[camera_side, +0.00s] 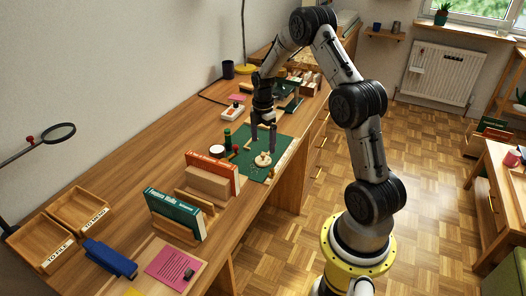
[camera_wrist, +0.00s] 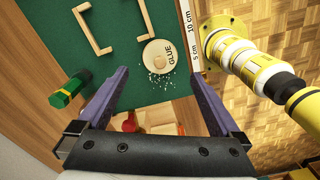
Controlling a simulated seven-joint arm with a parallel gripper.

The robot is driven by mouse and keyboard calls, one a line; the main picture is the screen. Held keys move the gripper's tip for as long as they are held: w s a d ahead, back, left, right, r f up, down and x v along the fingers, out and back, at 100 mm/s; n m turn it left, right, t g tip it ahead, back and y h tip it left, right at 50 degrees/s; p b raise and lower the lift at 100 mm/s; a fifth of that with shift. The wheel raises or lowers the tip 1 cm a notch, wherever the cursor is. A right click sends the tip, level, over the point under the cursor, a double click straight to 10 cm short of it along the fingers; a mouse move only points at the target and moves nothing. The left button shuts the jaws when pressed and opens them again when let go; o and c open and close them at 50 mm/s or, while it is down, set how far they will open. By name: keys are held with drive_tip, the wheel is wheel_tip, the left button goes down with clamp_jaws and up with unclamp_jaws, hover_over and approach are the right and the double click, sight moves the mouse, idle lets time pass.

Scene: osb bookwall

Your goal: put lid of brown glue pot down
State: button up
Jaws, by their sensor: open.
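A round, pale wooden lid (camera_wrist: 153,47) marked GLUE, with a small knob, shows on the green mat in the wrist view. It also shows in the side view (camera_side: 262,161), near the mat's front edge. Whether a pot is under it I cannot tell. My gripper (camera_side: 262,149) is open above the lid, pointing down. In the wrist view my two fingers (camera_wrist: 163,75) are spread wide with nothing between them, and the lid appears just beyond their tips. No separate brown pot is clearly recognisable.
Pale crumbs lie beside the lid on the green mat (camera_wrist: 120,60). A ruler strip (camera_wrist: 195,45) runs along its edge. A green bottle (camera_side: 227,139) stands left of my gripper. An orange book (camera_side: 213,170) and a teal book (camera_side: 174,214) stand nearer the camera.

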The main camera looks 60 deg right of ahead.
sight(263, 155)
drive_tip(key=s+a+r+m+t, duration=0.1)
drive_tip(key=s+a+r+m, duration=0.2)
drive_tip(key=a+r, duration=0.6)
drive_tip(key=s+a+r+m+t, duration=0.1)
drive_tip(key=s+a+r+m, duration=0.2)
drive_tip(key=a+r, duration=0.65)
drive_tip(key=s+a+r+m+t, duration=0.1)
drive_tip(key=s+a+r+m, duration=0.1)
drive_tip(key=s, duration=0.5)
drive_tip(key=s+a+r+m+t, duration=0.2)
drive_tip(key=s+a+m, duration=0.3)
drive_tip(key=s+a, duration=0.2)
drive_tip(key=shift+s+r+t, duration=0.2)
drive_tip(key=shift+s+t, duration=0.1)
drive_tip(key=shift+s, duration=0.25)
